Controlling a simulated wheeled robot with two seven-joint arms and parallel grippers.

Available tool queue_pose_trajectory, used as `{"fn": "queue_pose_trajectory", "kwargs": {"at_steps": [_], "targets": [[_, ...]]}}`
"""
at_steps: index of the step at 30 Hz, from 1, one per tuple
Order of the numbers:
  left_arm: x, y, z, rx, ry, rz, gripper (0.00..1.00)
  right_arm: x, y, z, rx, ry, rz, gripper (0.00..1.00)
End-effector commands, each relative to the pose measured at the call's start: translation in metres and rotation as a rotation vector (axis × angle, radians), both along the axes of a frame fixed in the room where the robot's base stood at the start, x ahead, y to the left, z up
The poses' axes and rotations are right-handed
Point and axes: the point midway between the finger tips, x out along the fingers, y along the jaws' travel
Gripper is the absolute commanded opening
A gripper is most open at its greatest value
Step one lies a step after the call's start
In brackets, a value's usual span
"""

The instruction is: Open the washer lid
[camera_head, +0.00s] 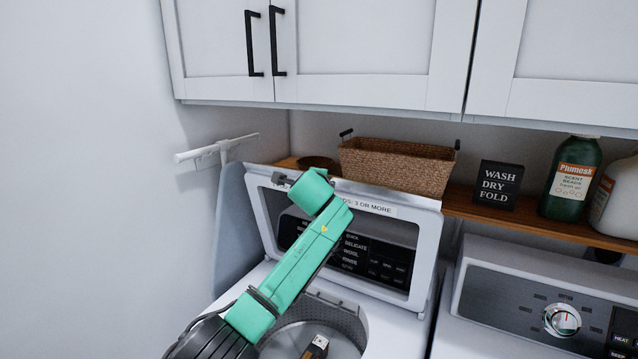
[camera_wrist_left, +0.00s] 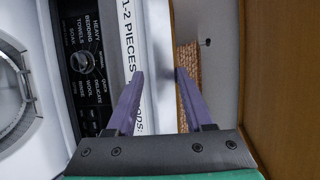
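The washer lid (camera_head: 425,262) is a white frame with a large window, raised and tilted back towards the shelf. The washer's dark control panel (camera_head: 372,262) shows through the window. The round tub opening (camera_head: 355,322) below is uncovered. My left arm crosses in front of the lid, and my left gripper (camera_head: 283,181) is at its upper left edge. In the left wrist view, the fingers of my left gripper (camera_wrist_left: 159,74) are apart, with the lid's labelled edge (camera_wrist_left: 132,35) behind and between them. Contact cannot be told. My right gripper is not in view.
A wooden shelf (camera_head: 545,222) behind holds a wicker basket (camera_head: 395,166), a dark sign (camera_head: 497,185) and a green bottle (camera_head: 571,178). White cabinets (camera_head: 370,45) hang above. The dryer (camera_head: 485,290) stands at right. A small dark object (camera_head: 316,347) shows at the tub.

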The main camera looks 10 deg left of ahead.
Motion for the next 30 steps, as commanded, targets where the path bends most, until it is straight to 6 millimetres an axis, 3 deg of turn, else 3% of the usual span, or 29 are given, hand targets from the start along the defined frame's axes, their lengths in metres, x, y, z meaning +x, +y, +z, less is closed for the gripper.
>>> {"fn": "queue_pose_trajectory", "kwargs": {"at_steps": [14, 19, 23, 30], "targets": [[-0.001, 0.0, 0.001, -0.001, -0.001, 0.001, 0.45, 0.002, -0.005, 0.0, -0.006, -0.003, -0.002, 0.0], [-0.01, -0.002, 0.002, -0.001, -0.005, 0.0, 0.45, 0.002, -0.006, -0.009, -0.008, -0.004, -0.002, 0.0], [-0.029, -0.004, 0.005, -0.002, -0.006, -0.002, 0.45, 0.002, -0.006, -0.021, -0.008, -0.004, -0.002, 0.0], [-0.092, -0.011, 0.022, -0.002, -0.008, -0.002, 0.45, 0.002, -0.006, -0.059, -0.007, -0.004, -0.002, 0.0]]}}
